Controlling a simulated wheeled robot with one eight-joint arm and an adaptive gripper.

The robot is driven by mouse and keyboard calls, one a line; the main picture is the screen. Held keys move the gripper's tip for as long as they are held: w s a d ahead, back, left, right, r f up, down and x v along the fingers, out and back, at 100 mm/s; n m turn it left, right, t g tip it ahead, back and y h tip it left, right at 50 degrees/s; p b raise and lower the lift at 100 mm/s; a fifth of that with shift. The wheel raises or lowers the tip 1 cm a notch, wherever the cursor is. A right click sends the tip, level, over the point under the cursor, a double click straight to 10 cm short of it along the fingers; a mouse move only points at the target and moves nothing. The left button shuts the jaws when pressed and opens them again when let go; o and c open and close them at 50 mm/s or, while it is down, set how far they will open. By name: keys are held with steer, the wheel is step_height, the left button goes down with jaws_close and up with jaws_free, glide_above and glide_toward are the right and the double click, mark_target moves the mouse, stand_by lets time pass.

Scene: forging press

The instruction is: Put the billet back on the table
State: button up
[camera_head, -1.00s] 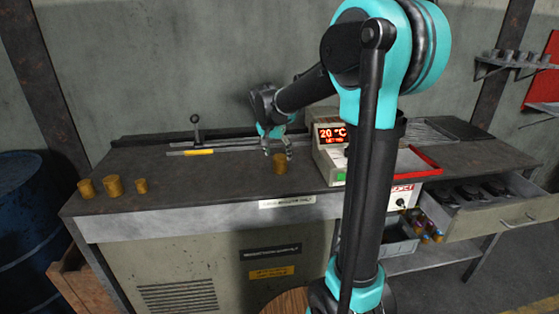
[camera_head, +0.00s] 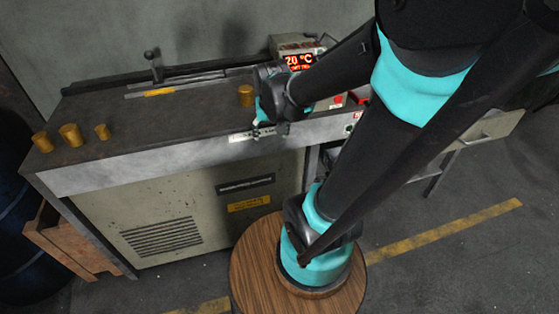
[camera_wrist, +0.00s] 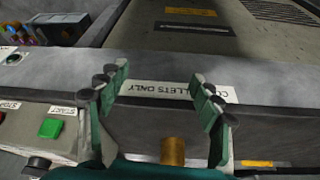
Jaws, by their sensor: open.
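A brass-coloured billet (camera_head: 246,95) stands upright on the dark table (camera_head: 190,118), left of the display unit. It also shows in the wrist view (camera_wrist: 173,151), low in the picture near the base of the fingers. My gripper (camera_head: 268,130) is at the table's front edge, nearer the camera than the billet and apart from it. In the wrist view my gripper (camera_wrist: 160,92) has its fingers spread with nothing between the tips. A white label on the table's front edge lies beyond them.
Three more brass cylinders (camera_head: 70,135) stand at the table's left end. The control unit with the red 20 °C display (camera_head: 299,62) is behind my arm. Yellow-marked rails (camera_head: 160,92) lie along the back. The table's middle left is clear.

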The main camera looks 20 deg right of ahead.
steer(key=s+f+n, duration=0.2)
steer(key=s+f, duration=0.4)
steer(key=s, duration=0.2)
steer(key=shift+s+d+y, duration=0.3)
steer(key=shift+s, duration=0.05)
